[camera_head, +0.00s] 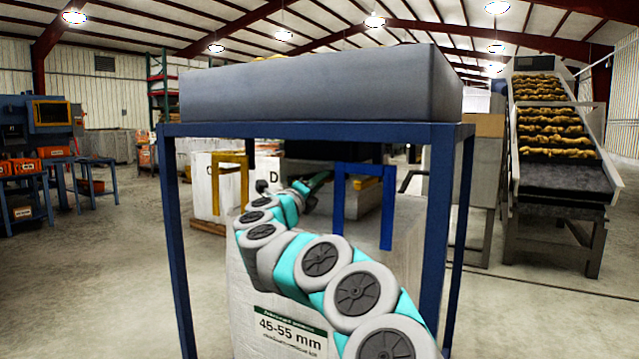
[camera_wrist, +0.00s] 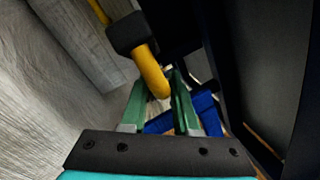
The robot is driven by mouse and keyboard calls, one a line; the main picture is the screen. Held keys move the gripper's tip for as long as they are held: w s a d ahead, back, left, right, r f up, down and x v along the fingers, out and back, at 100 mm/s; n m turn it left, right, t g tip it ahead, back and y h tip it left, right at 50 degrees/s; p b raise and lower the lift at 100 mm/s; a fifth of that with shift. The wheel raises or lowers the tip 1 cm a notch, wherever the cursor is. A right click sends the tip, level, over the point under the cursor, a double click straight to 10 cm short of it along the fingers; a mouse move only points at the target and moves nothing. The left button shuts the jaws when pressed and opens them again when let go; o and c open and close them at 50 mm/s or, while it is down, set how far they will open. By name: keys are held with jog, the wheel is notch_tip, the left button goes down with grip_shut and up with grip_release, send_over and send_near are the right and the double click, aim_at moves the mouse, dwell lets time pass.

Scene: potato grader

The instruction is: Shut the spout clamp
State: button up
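In the wrist view, a yellow lever (camera_wrist: 151,74) with a black block (camera_wrist: 128,33) around its upper part hangs ahead of my gripper (camera_wrist: 160,88); it looks like the spout clamp's handle. The green fingers stand apart, and the lever's rounded lower end shows at the gap between their tips. I cannot tell whether they touch it. In the head view, my arm reaches under the grey hopper (camera_head: 320,92), with my gripper (camera_head: 322,180) pointing away to the right. I cannot pick out the clamp lever there.
A blue stand (camera_head: 177,250) carries the hopper. A white bag marked 45-55 mm (camera_head: 288,333) stands below my arm. A yellow bracket (camera_head: 216,182) and a blue bracket (camera_head: 338,195) rise near the arm. A potato conveyor (camera_head: 560,175) stands at right.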

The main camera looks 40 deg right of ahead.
grip_shut()
dwell(1.1)
